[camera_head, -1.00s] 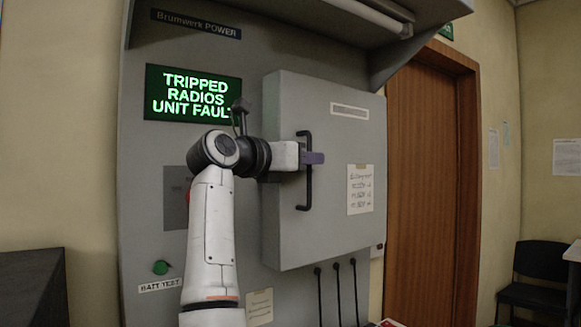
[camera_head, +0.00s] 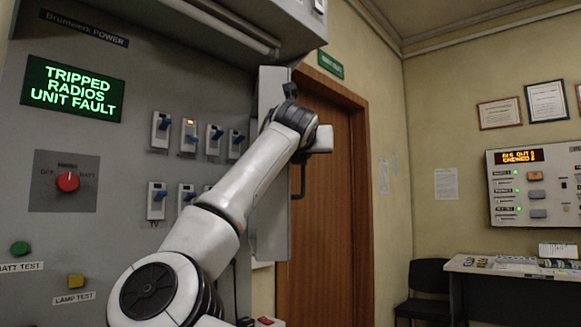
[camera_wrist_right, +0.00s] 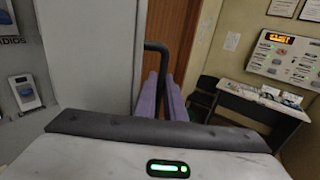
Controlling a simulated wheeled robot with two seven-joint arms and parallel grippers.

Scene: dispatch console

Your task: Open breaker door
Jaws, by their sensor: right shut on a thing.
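The grey breaker door (camera_head: 270,210) stands swung out from the panel, seen nearly edge-on in the head view. Its black bar handle (camera_head: 301,182) shows below my right gripper (camera_head: 320,140), whose fingertips are hidden there. In the right wrist view, the purple fingers of my right gripper (camera_wrist_right: 164,100) are shut on the black handle (camera_wrist_right: 156,48), with the grey door (camera_wrist_right: 85,55) to its left. The breaker switches (camera_head: 188,135) inside are exposed, in rows, partly hidden by my right arm. My left gripper is not in view.
A red rotary knob (camera_head: 68,181), green button (camera_head: 20,248) and yellow button (camera_head: 75,281) sit on the panel at left. A wooden door (camera_head: 335,200) is behind the breaker door. A chair (camera_head: 425,285) and desk (camera_head: 500,266) stand at right.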

